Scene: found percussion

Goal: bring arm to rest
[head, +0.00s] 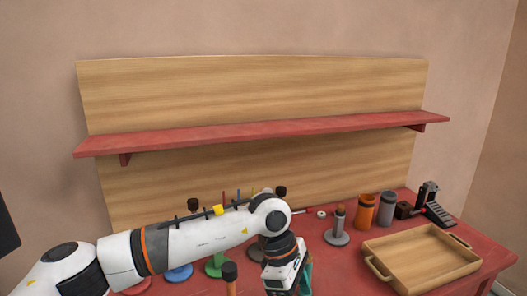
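My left arm (205,235) reaches in from the left, across the front of the red table (345,262). Its wrist bends down near the middle of the picture. The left gripper (287,282) points down at the bottom edge of the head view, and its fingertips are cut off or hidden. A teal thing (307,277) shows just beside it; I cannot tell whether it is held. My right gripper is not in view.
A wooden tray (370,264) stands at the table's right. Behind it are an orange cup (365,211), a grey cup (386,209) and a black device (431,205). A grey-based stand (337,237) is right of my wrist. Blue (179,274) and green (215,267) bases lie near my forearm. A red shelf (270,133) is above.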

